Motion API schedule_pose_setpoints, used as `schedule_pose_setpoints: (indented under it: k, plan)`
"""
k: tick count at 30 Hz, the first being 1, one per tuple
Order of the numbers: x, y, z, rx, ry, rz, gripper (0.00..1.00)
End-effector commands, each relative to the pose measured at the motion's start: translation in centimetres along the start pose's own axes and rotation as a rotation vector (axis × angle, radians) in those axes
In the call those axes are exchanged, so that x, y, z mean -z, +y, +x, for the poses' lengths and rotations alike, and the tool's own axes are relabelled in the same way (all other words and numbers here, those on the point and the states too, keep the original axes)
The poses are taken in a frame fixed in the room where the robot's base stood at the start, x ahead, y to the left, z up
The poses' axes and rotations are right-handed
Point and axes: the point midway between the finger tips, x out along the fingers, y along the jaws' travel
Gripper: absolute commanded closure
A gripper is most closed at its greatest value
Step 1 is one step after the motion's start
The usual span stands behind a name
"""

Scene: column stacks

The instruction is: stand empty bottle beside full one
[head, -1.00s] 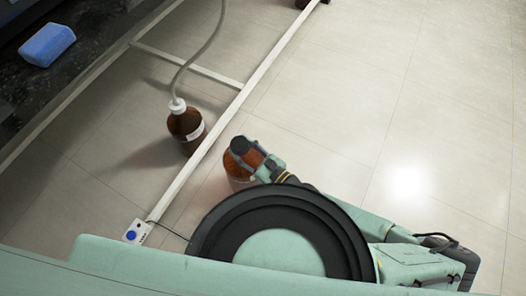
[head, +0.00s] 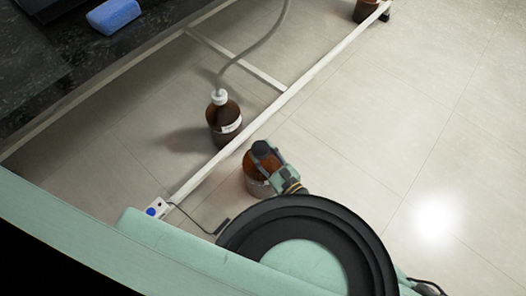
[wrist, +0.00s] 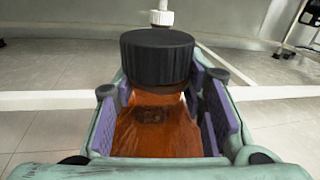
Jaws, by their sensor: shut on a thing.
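A brown bottle with a black cap (head: 258,166) is held by my gripper (head: 268,155) near the floor, on the near side of the white rail. In the wrist view the black cap (wrist: 157,58) and amber neck and shoulder (wrist: 155,125) sit between the two purple-padded fingers (wrist: 160,112), which are shut on it. Whether its base touches the floor I cannot tell. Another brown bottle (head: 224,121), with a white cap, a label and a grey tube in its top, stands upright on the floor beyond the rail. Its white cap also shows behind the black cap in the wrist view (wrist: 161,17).
A white frame rail (head: 284,98) runs diagonally between the two bottles. Another brown bottle (head: 367,10) is at the top edge. A blue sponge (head: 113,15) lies on the dark counter. A small box with a blue button (head: 157,208) sits at the rail's near end. Floor to the right is clear.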

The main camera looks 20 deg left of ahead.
Motion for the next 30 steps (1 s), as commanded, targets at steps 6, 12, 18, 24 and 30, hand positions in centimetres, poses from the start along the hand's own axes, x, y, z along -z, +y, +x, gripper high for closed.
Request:
schedule_pose_setpoints:
  k: [6, 12, 18, 24, 30]
  plan:
    - [0.3, 0.0, 0.0, 0.000, 0.001, -0.001, 0.54]
    - [0.3, 0.0, 0.0, 0.000, 0.001, 0.000, 0.42]
    - [0.3, 0.0, 0.0, 0.000, 0.001, 0.000, 0.42]
    - [0.0, 0.0, -0.6, 0.000, 0.003, 0.000, 0.42]
    - [0.1, -0.1, -4.3, 0.000, 0.007, -0.002, 0.42]
